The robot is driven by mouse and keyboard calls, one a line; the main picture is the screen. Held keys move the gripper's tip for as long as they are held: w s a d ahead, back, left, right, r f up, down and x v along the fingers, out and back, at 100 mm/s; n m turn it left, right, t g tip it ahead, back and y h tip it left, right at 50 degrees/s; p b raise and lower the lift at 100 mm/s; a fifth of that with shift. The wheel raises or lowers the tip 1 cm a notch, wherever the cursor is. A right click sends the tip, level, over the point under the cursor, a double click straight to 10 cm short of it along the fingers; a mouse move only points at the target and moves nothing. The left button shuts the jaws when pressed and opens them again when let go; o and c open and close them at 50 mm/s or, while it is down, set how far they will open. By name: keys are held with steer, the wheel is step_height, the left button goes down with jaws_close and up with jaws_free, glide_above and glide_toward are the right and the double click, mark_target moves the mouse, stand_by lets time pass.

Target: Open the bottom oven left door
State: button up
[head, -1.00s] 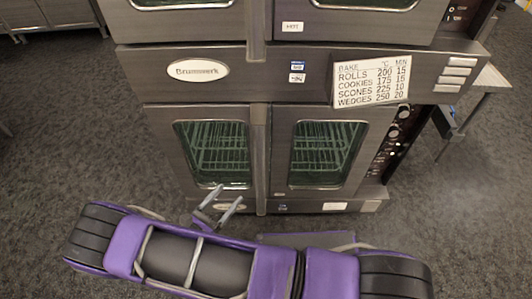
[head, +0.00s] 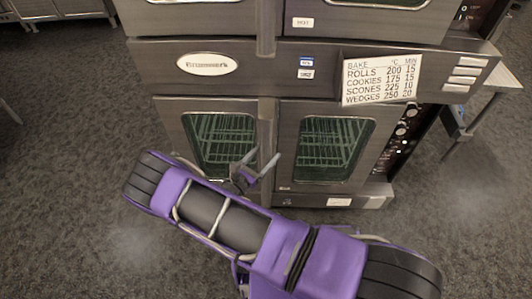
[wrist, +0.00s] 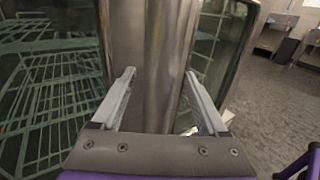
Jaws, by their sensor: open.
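The bottom oven's left door (head: 178,125) is shut, with a dark window (head: 222,135) showing racks inside. A vertical metal bar (head: 266,125) runs along its right edge, between it and the right door (head: 290,140). My gripper (head: 262,161) is open in front of the lower part of this bar. In the wrist view, the open fingers (wrist: 159,74) lie on either side of the upright metal bar (wrist: 165,45), with nothing clamped. I cannot tell whether a finger touches it. My purple arm hides the lower left of the oven front.
The upper oven (head: 190,22) stands above. A baking-times sign (head: 382,79) is on the panel, and knobs (head: 402,132) are at the right side. A metal table (head: 480,105) stands at right. Grey carpet (head: 70,150) is clear at left.

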steer(key=shift+w+d, duration=0.15)
steer(key=shift+w, duration=0.05)
jaws_close()
stand_by(0.3)
stand_by(1.1)
